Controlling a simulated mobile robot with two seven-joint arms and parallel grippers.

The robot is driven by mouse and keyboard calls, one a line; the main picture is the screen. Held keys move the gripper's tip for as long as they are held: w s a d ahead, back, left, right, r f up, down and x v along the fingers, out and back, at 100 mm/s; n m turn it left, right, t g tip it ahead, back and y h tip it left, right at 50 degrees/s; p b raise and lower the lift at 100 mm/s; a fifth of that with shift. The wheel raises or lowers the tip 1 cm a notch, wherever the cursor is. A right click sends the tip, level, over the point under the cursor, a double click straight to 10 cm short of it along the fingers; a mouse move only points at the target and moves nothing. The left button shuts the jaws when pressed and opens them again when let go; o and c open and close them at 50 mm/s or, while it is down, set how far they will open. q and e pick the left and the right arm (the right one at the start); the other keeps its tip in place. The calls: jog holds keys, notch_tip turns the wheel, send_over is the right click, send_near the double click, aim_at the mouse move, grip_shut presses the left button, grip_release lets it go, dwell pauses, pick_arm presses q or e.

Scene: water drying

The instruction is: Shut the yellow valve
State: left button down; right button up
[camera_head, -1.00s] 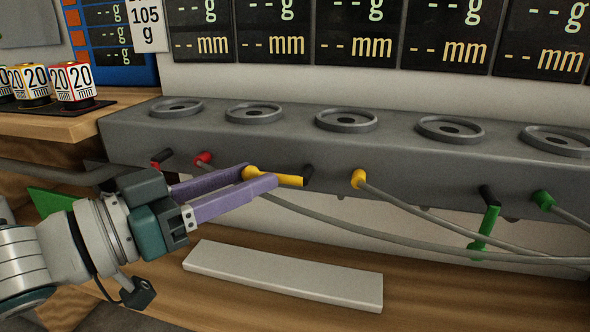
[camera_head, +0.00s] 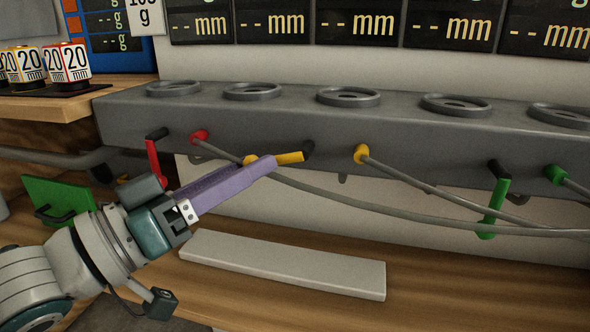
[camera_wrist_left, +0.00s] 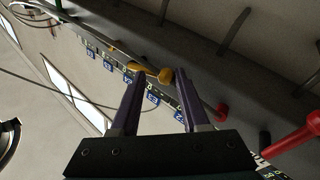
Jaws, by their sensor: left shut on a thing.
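The yellow valve handle (camera_head: 290,158) sticks out roughly sideways from its black stem on the front of the grey block, tilted slightly. My left gripper (camera_head: 262,163) has its purple fingers closed on the handle's free end, with part of the yellow end showing past the fingers. In the left wrist view the yellow handle (camera_wrist_left: 148,71) lies between the fingertips (camera_wrist_left: 160,73). The fingers hide part of the handle. My right gripper is not in view.
A red handle (camera_head: 153,160) hangs close above my left wrist. A green handle (camera_head: 493,209) hangs at the right. Grey hoses run from the red plug (camera_head: 200,137), yellow plug (camera_head: 361,154) and green plug (camera_head: 555,174). A pale slab (camera_head: 285,264) lies below.

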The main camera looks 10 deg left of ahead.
pick_arm(q)
jog(key=d+f+n+t+y+b, duration=0.2)
jog(key=d+n+t+y+b, duration=0.1)
jog(key=n, duration=0.8)
jog(key=d+f+n+t+y+b, duration=0.3)
jog(key=n+t+y+b, duration=0.2)
jog(key=n+y+b, duration=0.2)
jog(key=n+b, duration=0.2)
jog(key=n, duration=0.2)
jog(key=shift+d, duration=0.15)
jog(key=shift+s+r+y, duration=0.1)
jog(key=shift+y, duration=0.2)
jog(key=c, duration=0.9)
grip_release()
jog(key=o, duration=0.5)
jog(key=v, duration=0.9)
jog(key=shift+s+f, duration=0.25)
jog(key=shift+f, duration=0.1)
